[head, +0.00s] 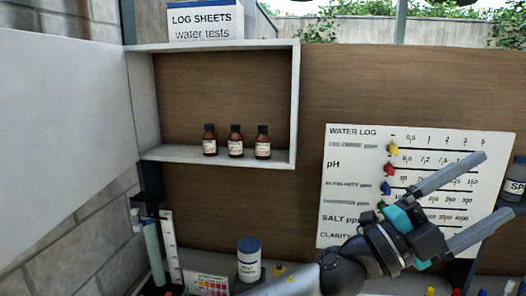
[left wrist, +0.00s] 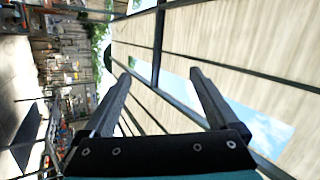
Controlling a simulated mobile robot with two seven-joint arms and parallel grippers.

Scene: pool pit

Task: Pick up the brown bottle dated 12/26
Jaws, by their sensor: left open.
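Three small brown bottles with dark caps and pale labels stand upright in a row in the open wall cabinet (head: 215,157) in the head view: a left one (head: 210,141), a middle one (head: 235,142) and a right one (head: 263,143). The dates on their labels are too small to read. My left gripper (head: 499,184) is open and empty, in front of the white water log board, well to the right of the bottles and lower. Its two spread fingers also show in the left wrist view (left wrist: 160,75), with nothing between them. My right gripper is not in view.
The cabinet door (head: 65,130) stands open at the left. A log sheets box (head: 205,20) sits on top of the cabinet. A white blue-capped bottle (head: 249,262) stands below. The water log board (head: 345,200) carries coloured pegs. The space before the cabinet looks clear.

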